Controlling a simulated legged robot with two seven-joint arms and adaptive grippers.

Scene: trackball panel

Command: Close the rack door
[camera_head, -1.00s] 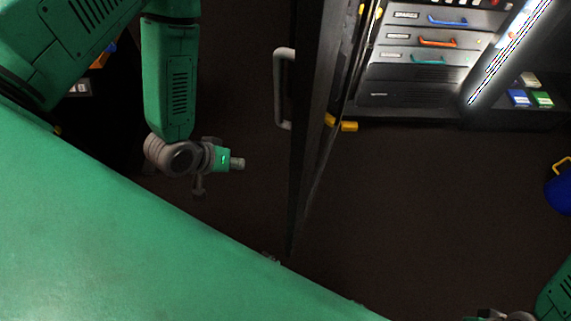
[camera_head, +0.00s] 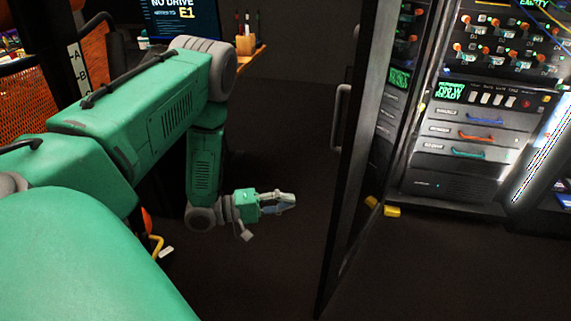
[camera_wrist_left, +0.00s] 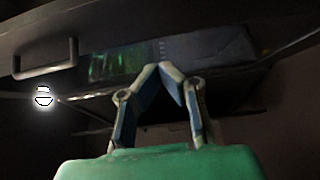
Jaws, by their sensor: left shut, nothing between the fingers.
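The rack door (camera_head: 350,150) is a tall dark panel standing open, seen nearly edge-on in the head view. A pale handle (camera_head: 338,118) is on its left face; the handle also shows at the upper left of the left wrist view (camera_wrist_left: 45,62). The rack (camera_head: 465,150) is to the right of the door, its interior exposed. My left gripper (camera_head: 290,198) is left of the door, below the handle's height in the picture, apart from the door. Its fingers meet at the tips in the left wrist view (camera_wrist_left: 164,68), with nothing between them. My right gripper is out of view.
Yellow blocks (camera_head: 385,208) are at the rack's base near the door. A shelf with a pen holder (camera_head: 245,44) and a screen (camera_head: 182,18) are at the back left. Dark floor (camera_head: 440,275) is clear in front of the rack.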

